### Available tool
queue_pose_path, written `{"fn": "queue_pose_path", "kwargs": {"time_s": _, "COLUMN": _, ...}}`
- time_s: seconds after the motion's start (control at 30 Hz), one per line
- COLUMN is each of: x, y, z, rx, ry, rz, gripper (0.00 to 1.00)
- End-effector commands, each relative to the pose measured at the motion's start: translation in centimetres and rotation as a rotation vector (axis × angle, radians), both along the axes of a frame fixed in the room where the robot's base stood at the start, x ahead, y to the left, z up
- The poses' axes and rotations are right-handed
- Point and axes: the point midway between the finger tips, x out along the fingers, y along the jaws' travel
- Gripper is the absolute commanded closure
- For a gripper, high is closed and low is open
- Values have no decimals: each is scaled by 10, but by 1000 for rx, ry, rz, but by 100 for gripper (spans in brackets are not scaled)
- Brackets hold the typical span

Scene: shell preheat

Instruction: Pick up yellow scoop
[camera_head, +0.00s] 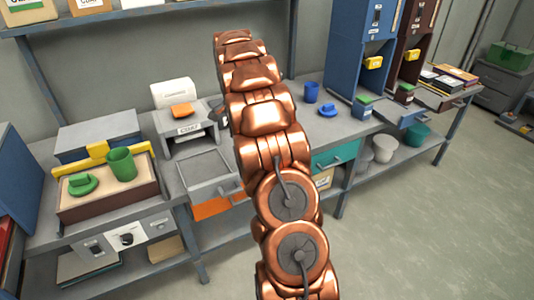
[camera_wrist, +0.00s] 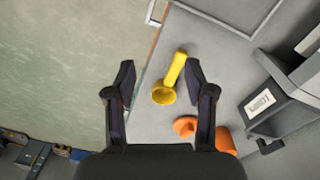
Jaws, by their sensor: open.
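In the wrist view, a yellow scoop (camera_wrist: 171,80) lies on the grey bench top, its round bowl toward my gripper and its handle pointing away. My gripper (camera_wrist: 160,80) is open, with its two dark fingers apart and nothing held between them. The scoop shows in the gap between the fingers, nearer the right finger. I cannot tell how far below the fingers it is. In the head view my copper arm covers the middle of the bench, and neither the scoop nor the gripper shows there.
Orange items (camera_wrist: 186,126) lie close to the scoop, near the right finger. A grey labelled box (camera_wrist: 272,105) stands at the right. In the head view, a green cup (camera_head: 121,164) stands in a tray at left, and a blue cup (camera_head: 311,92) stands right of my arm.

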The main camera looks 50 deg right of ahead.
Motion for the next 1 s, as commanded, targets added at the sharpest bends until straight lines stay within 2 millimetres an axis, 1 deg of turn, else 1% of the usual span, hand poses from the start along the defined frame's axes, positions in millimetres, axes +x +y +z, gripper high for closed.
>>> {"fn": "queue_pose_path", "kwargs": {"time_s": 0.03, "x": 3, "y": -16, "z": -11, "rx": 0, "ry": -4, "rz": -41, "gripper": 46}}
{"fn": "queue_pose_path", "kwargs": {"time_s": 0.2, "x": 13, "y": -60, "z": -40, "rx": -1, "ry": -25, "rz": -175, "gripper": 46}}
{"fn": "queue_pose_path", "kwargs": {"time_s": 0.3, "x": 15, "y": -81, "z": -53, "rx": 0, "ry": -34, "rz": -240, "gripper": 46}}
{"fn": "queue_pose_path", "kwargs": {"time_s": 0.4, "x": 16, "y": -96, "z": -65, "rx": 3, "ry": -42, "rz": -290, "gripper": 46}}
{"fn": "queue_pose_path", "kwargs": {"time_s": 0.5, "x": 16, "y": -105, "z": -71, "rx": 4, "ry": -47, "rz": -322, "gripper": 46}}
{"fn": "queue_pose_path", "kwargs": {"time_s": 0.6, "x": 16, "y": -110, "z": -76, "rx": 5, "ry": -49, "rz": -338, "gripper": 46}}
{"fn": "queue_pose_path", "kwargs": {"time_s": 0.83, "x": 16, "y": -110, "z": -96, "rx": 7, "ry": -45, "rz": -342, "gripper": 46}}
{"fn": "queue_pose_path", "kwargs": {"time_s": 1.0, "x": 18, "y": -111, "z": -105, "rx": 4, "ry": -49, "rz": -341, "gripper": 46}}
